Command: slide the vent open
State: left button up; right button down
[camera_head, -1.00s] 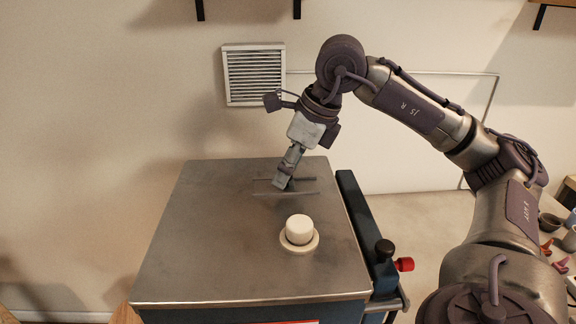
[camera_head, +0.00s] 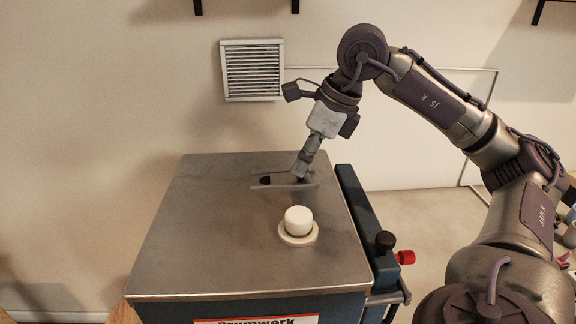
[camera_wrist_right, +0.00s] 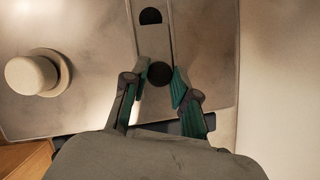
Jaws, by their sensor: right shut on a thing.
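The vent is a narrow sliding plate between two rails (camera_head: 285,187) on the metal kiln top. A dark opening (camera_head: 265,180) shows at its left end. In the right wrist view the opening is a black half-circle (camera_wrist_right: 150,16), partly covered by the plate (camera_wrist_right: 154,45). My right gripper (camera_head: 301,177) reaches down at the right part of the track. In the wrist view its green-padded fingers (camera_wrist_right: 160,80) are closed around a round black knob (camera_wrist_right: 159,73) on the plate. The head view hides most of the knob. My left gripper is not in view.
A white plug (camera_head: 298,220) in a round collar sits on the kiln top (camera_head: 200,240) in front of the track. A blue side box with a black knob (camera_head: 384,242) and a red knob (camera_head: 405,257) is at the right. A louvred grille (camera_head: 252,70) is on the wall.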

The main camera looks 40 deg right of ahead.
jog(key=shift+s+d, duration=0.45)
jog(key=shift+d, duration=0.1)
jog(key=shift+a, duration=0.1)
jog(key=c, duration=1.3)
grip_release()
jog(key=o, duration=0.4)
jog(key=shift+s+d, duration=0.1)
jog(key=shift+d, duration=0.1)
jog(key=shift+r, duration=0.3)
jog(key=v, duration=0.7)
jog(key=shift+f, duration=0.1)
